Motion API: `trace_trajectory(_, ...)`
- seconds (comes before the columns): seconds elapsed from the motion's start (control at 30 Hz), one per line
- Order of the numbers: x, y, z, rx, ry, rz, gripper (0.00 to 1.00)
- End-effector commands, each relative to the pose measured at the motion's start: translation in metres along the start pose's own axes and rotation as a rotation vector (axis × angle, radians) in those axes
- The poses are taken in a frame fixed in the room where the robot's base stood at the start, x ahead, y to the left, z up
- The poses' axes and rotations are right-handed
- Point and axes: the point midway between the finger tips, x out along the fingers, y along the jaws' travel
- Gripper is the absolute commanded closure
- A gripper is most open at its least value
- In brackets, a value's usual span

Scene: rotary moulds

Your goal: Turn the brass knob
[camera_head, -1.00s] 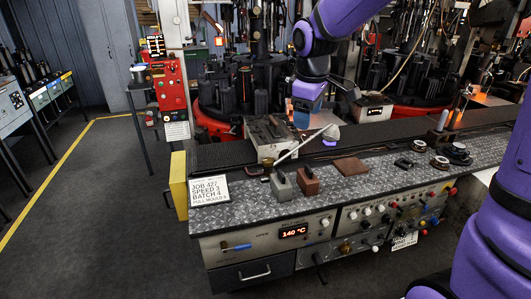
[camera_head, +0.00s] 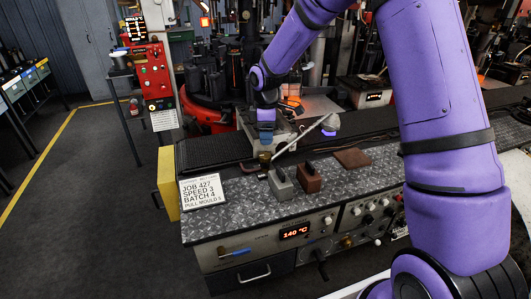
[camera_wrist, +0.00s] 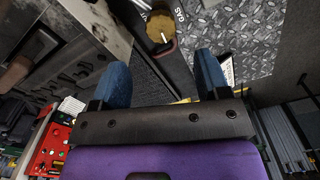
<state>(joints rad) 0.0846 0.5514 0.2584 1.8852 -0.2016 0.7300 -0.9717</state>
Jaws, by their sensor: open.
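The brass knob (camera_wrist: 160,27) shows in the wrist view as a round, many-sided knob with a pale line across it, beside the letters "GAS". In the head view a small brass knob (camera_head: 265,157) stands at the back edge of the metal-plated bench top, just below my gripper (camera_head: 266,132). In the wrist view my gripper (camera_wrist: 162,64) has its two blue fingers spread wide with nothing between them. The knob lies beyond the fingertips, roughly centred between them and apart from both.
A pale lever (camera_head: 305,135) slants up right from near the knob. A grey block (camera_head: 281,184) and a brown block (camera_head: 308,178) stand in front. A job sign (camera_head: 203,190) is at left.

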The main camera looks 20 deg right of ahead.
Motion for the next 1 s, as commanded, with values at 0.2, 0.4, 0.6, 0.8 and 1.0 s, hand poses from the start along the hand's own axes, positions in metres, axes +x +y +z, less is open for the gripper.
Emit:
trace_trajectory(0.2,0.041,-0.001,0.000,-0.001,-0.002,-0.004,0.31)
trace_trajectory(0.4,0.069,-0.001,0.000,-0.001,-0.001,-0.003,0.31)
trace_trajectory(0.6,0.083,0.000,0.000,0.001,-0.001,-0.001,0.31)
trace_trajectory(0.8,0.085,0.000,0.000,0.001,0.000,0.000,0.31)
trace_trajectory(1.0,0.084,0.000,0.000,0.001,0.000,0.000,0.52)
